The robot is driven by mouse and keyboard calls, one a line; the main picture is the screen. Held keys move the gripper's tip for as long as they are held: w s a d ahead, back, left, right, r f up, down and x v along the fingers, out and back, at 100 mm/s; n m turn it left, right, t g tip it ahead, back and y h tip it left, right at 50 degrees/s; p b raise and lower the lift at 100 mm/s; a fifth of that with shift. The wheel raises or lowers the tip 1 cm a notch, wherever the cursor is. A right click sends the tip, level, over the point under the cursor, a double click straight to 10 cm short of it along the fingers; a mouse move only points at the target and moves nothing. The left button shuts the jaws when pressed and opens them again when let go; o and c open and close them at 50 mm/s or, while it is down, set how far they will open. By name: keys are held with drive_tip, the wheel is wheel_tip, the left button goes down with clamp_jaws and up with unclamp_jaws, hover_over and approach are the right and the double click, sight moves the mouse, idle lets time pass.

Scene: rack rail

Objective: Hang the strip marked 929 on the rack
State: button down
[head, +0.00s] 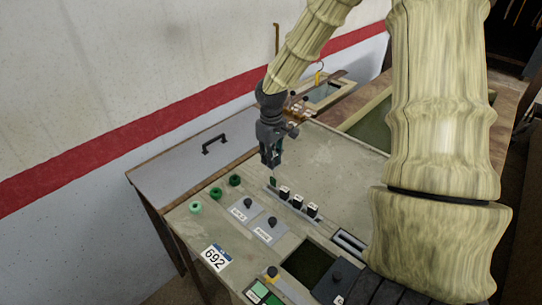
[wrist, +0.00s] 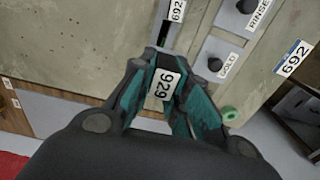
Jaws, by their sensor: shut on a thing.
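My gripper (head: 271,160) points down over the grey control panel, at the back left end of the rack (head: 294,206). In the wrist view my gripper (wrist: 165,100) is shut on a strip with a white label reading 929 (wrist: 163,88). The fingers hide most of this strip. The rack carries several dark pieces with white tags (head: 298,201). A small green piece (head: 273,182) shows just below the fingertips; I cannot tell whether it touches the rack. In the wrist view a white 692 tag (wrist: 178,10) shows at the top edge, beyond the fingertips.
Two grey plates with black knobs (head: 245,209) and several green rings (head: 215,193) lie left of the rack. A 692 sign (head: 215,257) is at the panel's front left. A dark square opening (head: 308,263) lies in front.

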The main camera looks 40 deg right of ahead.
sight(271, 184)
drive_tip(key=shift+f, duration=0.1)
idle(0.3)
drive_tip(key=shift+f+b, duration=2.25)
drive_tip(key=shift+f, duration=3.3)
drive_tip(key=c, duration=1.3)
unclamp_jaws()
drive_tip(key=shift+r+p, duration=3.05)
drive_tip(key=shift+r, duration=0.45)
drive_tip(key=shift+f, duration=0.2)
drive_tip(key=shift+f+b, duration=3)
drive_tip(key=shift+f, duration=0.15)
